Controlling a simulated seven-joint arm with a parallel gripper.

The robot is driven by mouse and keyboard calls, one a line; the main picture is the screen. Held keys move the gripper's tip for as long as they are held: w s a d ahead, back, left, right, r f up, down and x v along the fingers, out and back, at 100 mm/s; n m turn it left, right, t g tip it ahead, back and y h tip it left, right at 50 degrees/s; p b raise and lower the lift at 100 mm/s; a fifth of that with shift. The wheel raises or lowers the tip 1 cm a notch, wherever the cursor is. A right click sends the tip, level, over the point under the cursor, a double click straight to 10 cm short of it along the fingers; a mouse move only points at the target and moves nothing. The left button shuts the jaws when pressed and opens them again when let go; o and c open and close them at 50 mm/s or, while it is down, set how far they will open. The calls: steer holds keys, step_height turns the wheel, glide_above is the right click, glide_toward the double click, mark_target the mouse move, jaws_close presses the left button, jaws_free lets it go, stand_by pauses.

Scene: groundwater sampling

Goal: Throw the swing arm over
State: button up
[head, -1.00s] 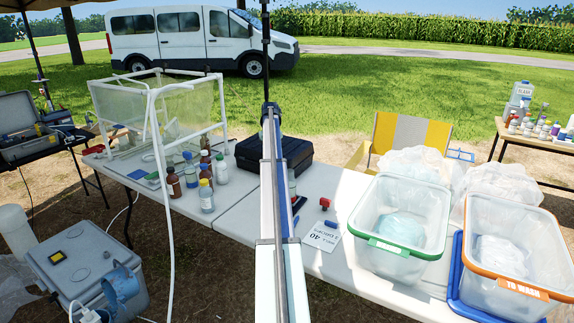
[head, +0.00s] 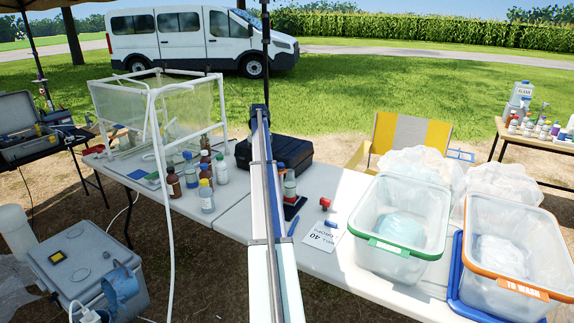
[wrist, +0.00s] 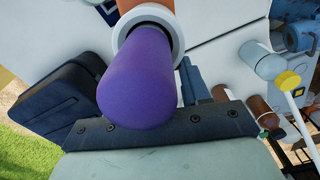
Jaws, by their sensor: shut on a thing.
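A purple rounded cylinder (wrist: 138,82) fills the upper middle of the wrist view. It rises from a white ring with an orange part behind it, and looks like the grip of the swing arm. My gripper (wrist: 165,126) shows as a dark bolted plate at the cylinder's near end and is shut on it; the fingertips are not clearly seen. In the head view my own arm runs up the middle and hides the gripper and the purple grip. A small grey-green upright object (head: 290,187) with a red part shows just right of my arm on the table.
The white table (head: 335,265) holds a black case (head: 285,152), a card (head: 323,236), a red piece (head: 325,203) and several bottles. A green-rimmed bin (head: 400,252) and an orange-rimmed bin (head: 513,285) stand at right. A white pipe frame (head: 168,200) stands left.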

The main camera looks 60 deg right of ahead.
steer(key=shift+w+a+n, duration=0.35)
steer(key=shift+a+n, duration=0.4)
steer(key=shift+n, duration=0.05)
steer(key=a+n, duration=0.2)
steer(key=a, duration=0.1)
steer(key=shift+w+n, duration=0.1)
steer(key=shift+n, duration=0.2)
steer(key=o, duration=0.4)
steer(key=shift+r, duration=0.1)
